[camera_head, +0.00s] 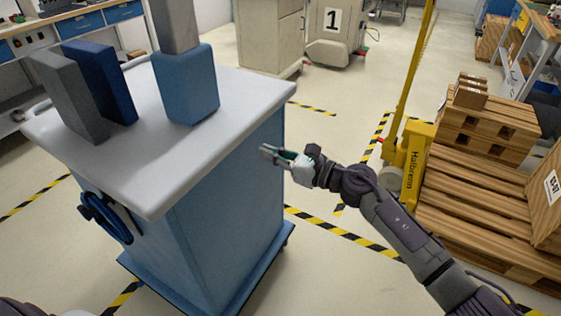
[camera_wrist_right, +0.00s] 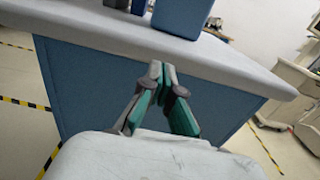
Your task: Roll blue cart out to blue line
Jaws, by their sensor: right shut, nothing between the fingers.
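The blue cart (camera_head: 235,195) stands at the left of the head view, with a pale grey-white top and blue sides. Its blue side also shows in the right wrist view (camera_wrist_right: 85,90). A dark blue looped part (camera_head: 105,217) is on its near left face. My right gripper (camera_head: 268,154) is shut and empty beside the cart's right side, just below the top's level. In the right wrist view its fingertips (camera_wrist_right: 161,68) meet in front of the blue side; I cannot tell if they touch it. My left gripper is not in view. I see no blue line.
Grey and blue blocks (camera_head: 186,85) stand on the cart top. Yellow-black floor tape (camera_head: 335,230) runs behind and beside the cart. A yellow pallet truck (camera_head: 412,150) and wooden pallets (camera_head: 470,210) stand at right.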

